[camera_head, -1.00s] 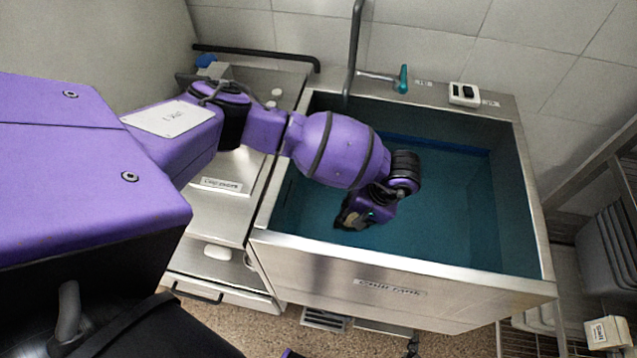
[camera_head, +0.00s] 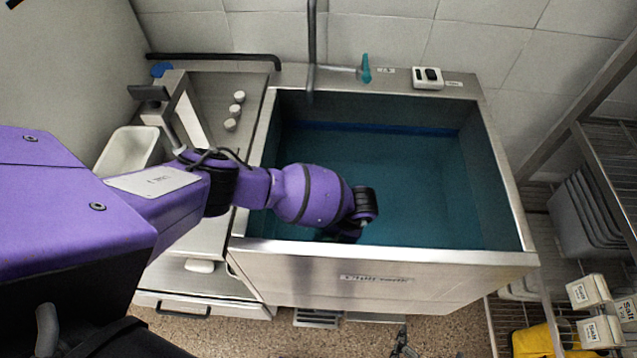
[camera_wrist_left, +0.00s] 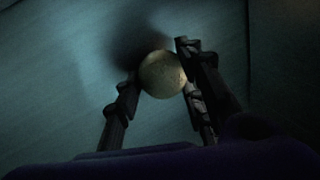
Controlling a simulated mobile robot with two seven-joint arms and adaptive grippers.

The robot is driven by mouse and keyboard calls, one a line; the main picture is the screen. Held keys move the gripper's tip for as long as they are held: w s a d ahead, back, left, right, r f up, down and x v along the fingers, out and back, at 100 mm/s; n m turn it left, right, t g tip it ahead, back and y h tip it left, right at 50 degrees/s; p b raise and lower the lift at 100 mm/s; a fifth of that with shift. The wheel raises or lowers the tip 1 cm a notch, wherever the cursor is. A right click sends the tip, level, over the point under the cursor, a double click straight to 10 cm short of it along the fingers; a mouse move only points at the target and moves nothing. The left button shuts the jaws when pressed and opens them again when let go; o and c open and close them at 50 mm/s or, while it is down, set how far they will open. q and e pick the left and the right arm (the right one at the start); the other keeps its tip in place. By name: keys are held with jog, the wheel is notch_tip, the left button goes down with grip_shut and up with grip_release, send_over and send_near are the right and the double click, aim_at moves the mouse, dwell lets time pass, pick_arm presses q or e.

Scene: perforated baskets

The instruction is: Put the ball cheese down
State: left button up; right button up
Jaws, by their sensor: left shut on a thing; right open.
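The ball cheese (camera_wrist_left: 162,74) is a round, pale yellow-tan ball in the left wrist view. My left gripper (camera_wrist_left: 160,80) is shut on it, with a dark finger on each side. A dark shadow lies beside the ball on the teal surface; I cannot tell whether the ball touches that surface. In the head view my left arm reaches into the chill tank (camera_head: 385,265), low behind its front wall. The ball and the left fingertips are hidden there. My right gripper (camera_head: 403,346) is open at the bottom edge, in front of the tank and low over the floor.
The tank has steel rims and a teal inside, with free room to the right. A tap (camera_head: 312,50) stands at its back. A steel counter with a white tray (camera_head: 128,152) and a scale is at left. A shelf with salt boxes (camera_head: 588,291) is at right.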

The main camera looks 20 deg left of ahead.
pick_arm(q)
jog(key=shift+w+r, duration=0.1)
jog(key=shift+w, duration=0.05)
jog(key=o, duration=1.2)
jog(key=shift+c, duration=0.2)
jog(key=shift+w+r, duration=0.1)
jog(key=shift+r, duration=0.2)
jog(key=v, duration=1.1)
jog(key=shift+r+p, duration=0.25)
jog(key=shift+p, duration=0.15)
jog(key=shift+d, duration=0.15)
